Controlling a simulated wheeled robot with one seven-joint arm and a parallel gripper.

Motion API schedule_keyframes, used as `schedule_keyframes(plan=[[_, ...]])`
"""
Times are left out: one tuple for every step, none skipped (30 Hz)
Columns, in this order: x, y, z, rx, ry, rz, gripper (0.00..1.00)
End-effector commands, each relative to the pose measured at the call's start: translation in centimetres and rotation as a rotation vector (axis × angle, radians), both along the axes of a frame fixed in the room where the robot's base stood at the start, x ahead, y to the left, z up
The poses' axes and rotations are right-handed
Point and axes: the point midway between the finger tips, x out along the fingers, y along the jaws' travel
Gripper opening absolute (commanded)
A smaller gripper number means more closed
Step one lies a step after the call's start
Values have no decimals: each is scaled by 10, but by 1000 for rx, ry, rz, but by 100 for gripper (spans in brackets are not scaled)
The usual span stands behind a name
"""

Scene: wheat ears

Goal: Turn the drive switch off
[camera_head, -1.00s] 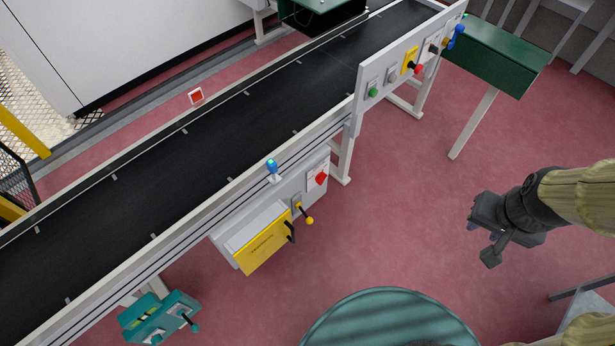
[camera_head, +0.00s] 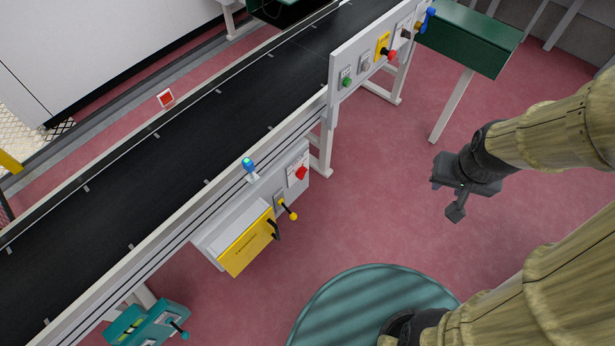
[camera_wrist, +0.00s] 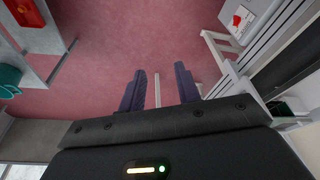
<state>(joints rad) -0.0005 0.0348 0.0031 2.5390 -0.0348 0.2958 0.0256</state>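Several controls sit along the conveyor; no readable label shows which is the drive switch. A red rotary switch (camera_head: 301,173) on a white plate is on the panel under the conveyor side; a red knob on a white plate (camera_wrist: 238,20) shows at the upper right in the wrist view. A yellow-tipped lever (camera_head: 290,212) is below it. A green button (camera_head: 347,82), a yellow-plated red knob (camera_head: 391,55) and a blue handle (camera_head: 429,20) are on the upper panel. My gripper (camera_head: 455,205) is open and empty, right of the panels and apart from them; its fingers (camera_wrist: 160,70) stand apart.
The black conveyor (camera_head: 165,150) runs diagonally. A yellow-fronted box (camera_head: 246,247) sticks out below it. A teal control box (camera_head: 150,325) stands at lower left, a round teal surface (camera_head: 350,300) at the bottom, a green table (camera_head: 470,35) at upper right. Red floor between is clear.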

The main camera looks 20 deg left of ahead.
Motion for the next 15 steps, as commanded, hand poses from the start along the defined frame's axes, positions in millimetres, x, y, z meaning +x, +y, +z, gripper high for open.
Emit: schedule_keyframes(plan=[[10, 2, -22, -4, -18, 9, 33], [17, 2, -30, -8, -33, 16, 33], [28, 3, -42, -11, -57, 19, 33], [37, 3, -52, -12, -75, 25, 33], [46, 3, -62, -14, -96, 31, 33], [58, 4, -75, -14, -123, 39, 33], [67, 5, -84, -13, -144, 46, 33], [76, 7, -93, -11, -165, 53, 33], [88, 9, -106, -6, -191, 63, 33], [96, 11, -116, -2, -212, 71, 33], [105, 13, -125, 3, -233, 80, 33], [116, 17, -137, 12, -259, 91, 33], [124, 20, -147, 19, -279, 100, 33], [132, 23, -157, 28, -298, 108, 33], [142, 27, -169, 40, -323, 122, 33]])
